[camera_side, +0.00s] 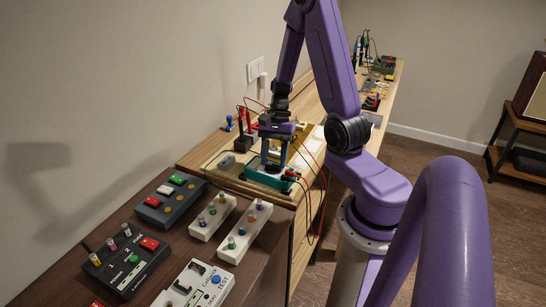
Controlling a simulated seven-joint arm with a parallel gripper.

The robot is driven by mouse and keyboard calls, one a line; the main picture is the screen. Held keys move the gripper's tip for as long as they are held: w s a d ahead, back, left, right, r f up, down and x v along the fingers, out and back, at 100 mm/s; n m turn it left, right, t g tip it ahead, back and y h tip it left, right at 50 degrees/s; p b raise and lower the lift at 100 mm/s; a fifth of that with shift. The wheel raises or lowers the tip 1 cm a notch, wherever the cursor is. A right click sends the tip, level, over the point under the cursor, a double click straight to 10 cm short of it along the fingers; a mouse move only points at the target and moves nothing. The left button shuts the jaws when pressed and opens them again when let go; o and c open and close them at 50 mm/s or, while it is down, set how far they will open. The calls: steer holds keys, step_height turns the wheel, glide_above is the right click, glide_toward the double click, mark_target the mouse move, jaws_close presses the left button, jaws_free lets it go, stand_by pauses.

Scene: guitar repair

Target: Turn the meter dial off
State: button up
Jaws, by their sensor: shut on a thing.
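The meter appears to be the teal-edged instrument (264,178) on the wooden bench, with red and black leads at its right end. My gripper (273,166) points straight down over it, with its fingers reaching the meter's top. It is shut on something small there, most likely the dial. The dial itself is hidden behind the fingers, so its setting cannot be read.
A dark stand with red and black probes (245,130) is behind the meter. Red and black cables loop to its right. Pedals (170,200), white blocks with coloured knobs (243,226) and a white tester (197,288) fill the near bench.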

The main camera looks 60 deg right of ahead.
steer(key=shift+m+t, duration=0.3)
steer(key=shift+m, duration=0.5)
steer(key=shift+s, duration=0.1)
steer(key=o, duration=1.1)
steer(key=shift+c, duration=0.2)
